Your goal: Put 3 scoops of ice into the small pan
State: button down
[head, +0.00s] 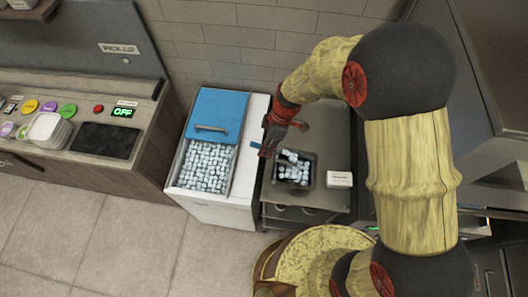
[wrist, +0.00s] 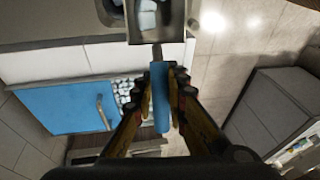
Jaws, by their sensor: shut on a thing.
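The small pan (head: 303,184) is a dark, square pan on the grey counter, with ice cubes showing in and over it. My gripper (head: 270,143) is just left of the pan and above the counter. In the wrist view my gripper (wrist: 161,95) is shut on the blue handle of a metal scoop (wrist: 178,25). The scoop's head reaches over the pan, with pale ice cubes (wrist: 146,16) at it. I cannot tell which cubes lie in the scoop and which in the pan. The ice bin (head: 233,172) is left of the pan, full of ice cubes.
A blue lid (head: 216,108) covers the bin's back half; it also shows in the wrist view (wrist: 62,103). A small white labelled box (head: 339,179) stands right of the pan. A counter with coloured buttons and white containers (head: 46,128) is at the left. Tiled floor (head: 110,240) is free in front.

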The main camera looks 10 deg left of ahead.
jog(key=d+r+y+b, duration=0.1)
jog(key=b, duration=0.1)
jog(key=shift+y+b, duration=0.3)
jog(key=shift+b, duration=0.05)
jog(key=shift+d+r+y+b, duration=0.95)
jog(key=shift+r+y+b, duration=0.1)
jog(key=shift+y, duration=0.15)
jog(key=d+y+b, duration=0.1)
jog(key=b, duration=0.2)
jog(key=d+r+y+b, duration=0.1)
jog(key=b, duration=0.2)
jog(key=shift+d+r+n+y, duration=0.2)
jog(key=shift+n+y, duration=0.1)
jog(key=shift+s+d+r+y+b, duration=0.1)
jog(key=shift+d+r+y+b, duration=0.6)
jog(key=shift+b, duration=0.6)
jog(key=shift+f+b, duration=0.15)
jog(key=shift+b, duration=0.55)
